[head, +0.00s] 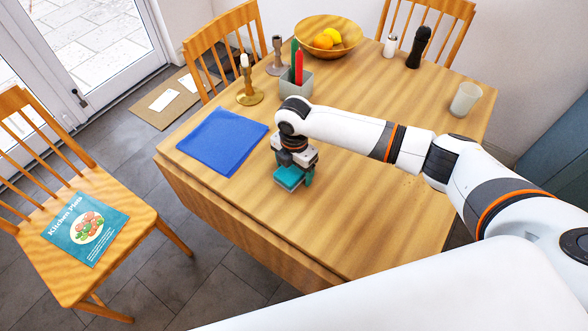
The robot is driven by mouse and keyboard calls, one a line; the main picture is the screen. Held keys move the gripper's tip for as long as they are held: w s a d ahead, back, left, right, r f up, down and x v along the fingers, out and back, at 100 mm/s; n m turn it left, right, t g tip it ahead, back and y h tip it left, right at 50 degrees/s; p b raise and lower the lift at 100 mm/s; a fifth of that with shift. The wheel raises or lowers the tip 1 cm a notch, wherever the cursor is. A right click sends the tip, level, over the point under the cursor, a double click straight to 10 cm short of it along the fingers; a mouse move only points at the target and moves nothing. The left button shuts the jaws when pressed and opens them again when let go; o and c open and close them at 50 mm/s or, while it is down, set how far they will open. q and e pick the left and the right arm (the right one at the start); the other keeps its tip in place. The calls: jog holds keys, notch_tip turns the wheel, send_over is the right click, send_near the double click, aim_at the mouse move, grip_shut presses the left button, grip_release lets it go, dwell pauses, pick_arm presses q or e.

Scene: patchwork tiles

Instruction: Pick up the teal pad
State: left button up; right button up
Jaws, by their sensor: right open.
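The teal pad (288,180) is a small block near the front of the wooden table, left of the table's middle. My right gripper (294,172) points down right at the pad, with its fingers at the pad's sides. The gripper is open, and its body hides the back of the pad. I cannot tell whether the fingers touch the pad. My left gripper does not show.
A blue cloth (222,141) lies left of the gripper on the table (370,215). Behind stand a grey holder (295,84) with red and green candles, candlesticks (250,95), and a fruit bowl (345,28). A cup (465,99) stands right. The table's front right is clear.

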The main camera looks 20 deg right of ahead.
aim_at(294, 168)
jog(key=c, duration=1.1)
notch_tip(294, 168, up, 10)
jog(key=shift+r, duration=0.1)
jog(key=o, duration=0.5)
jog(key=c, duration=0.4)
jog(key=shift+o, duration=0.2)
